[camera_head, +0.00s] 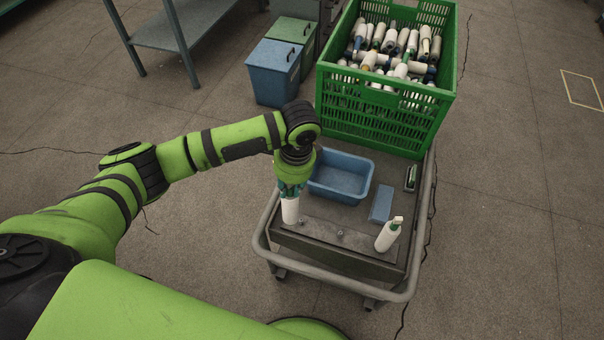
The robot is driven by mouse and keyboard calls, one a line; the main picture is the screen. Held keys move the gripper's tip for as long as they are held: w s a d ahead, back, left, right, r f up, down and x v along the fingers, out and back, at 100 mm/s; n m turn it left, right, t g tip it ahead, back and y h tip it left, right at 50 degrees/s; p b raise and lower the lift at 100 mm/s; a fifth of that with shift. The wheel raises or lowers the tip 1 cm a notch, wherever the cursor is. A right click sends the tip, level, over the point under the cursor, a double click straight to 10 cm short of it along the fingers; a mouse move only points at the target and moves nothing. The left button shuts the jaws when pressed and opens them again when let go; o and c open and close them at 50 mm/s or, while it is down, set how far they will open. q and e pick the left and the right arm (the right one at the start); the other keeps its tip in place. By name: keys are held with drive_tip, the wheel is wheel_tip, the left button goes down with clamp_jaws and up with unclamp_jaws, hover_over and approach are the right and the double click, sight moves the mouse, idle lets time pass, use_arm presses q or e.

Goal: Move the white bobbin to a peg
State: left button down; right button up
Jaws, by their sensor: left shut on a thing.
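My left gripper (291,188) points down over the left part of the cart's front ledge (320,244). It is shut on the upper end of a white bobbin (290,211), which hangs upright below the fingers. The bobbin's lower end is at the ledge; I cannot tell whether it touches it or sits around a peg. A small bare peg (340,233) shows in the middle of the ledge. My right gripper is out of view.
Behind the ledge, the cart carries a blue tray (366,165), a blue block (381,204) and a small dark-green tool (411,178). A green crate (385,120) full of bobbins stands behind. Blue (273,72) and green (293,31) bins stand at the back left.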

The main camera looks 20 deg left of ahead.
use_arm(q)
drive_tip(key=w+d+f+m+t+b, duration=0.1)
drive_tip(key=w+f+m+b, duration=0.3)
drive_tip(key=m, duration=0.3)
drive_tip(key=shift+w+f+m+b, duration=0.35)
drive_tip(key=shift+f+b, duration=0.1)
drive_tip(key=shift+b, duration=0.35)
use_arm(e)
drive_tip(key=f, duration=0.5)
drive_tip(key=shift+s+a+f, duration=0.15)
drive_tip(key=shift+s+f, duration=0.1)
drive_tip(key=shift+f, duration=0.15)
use_arm(q)
drive_tip(key=shift+d, duration=0.1)
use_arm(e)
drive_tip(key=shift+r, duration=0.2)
use_arm(q)
drive_tip(key=shift+s+d+r+p, duration=0.1)
drive_tip(key=shift+s+p, duration=0.1)
drive_tip(key=shift+p, duration=0.5)
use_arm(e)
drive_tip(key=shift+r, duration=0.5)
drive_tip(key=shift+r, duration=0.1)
use_arm(q)
drive_tip(key=shift+p, duration=0.45)
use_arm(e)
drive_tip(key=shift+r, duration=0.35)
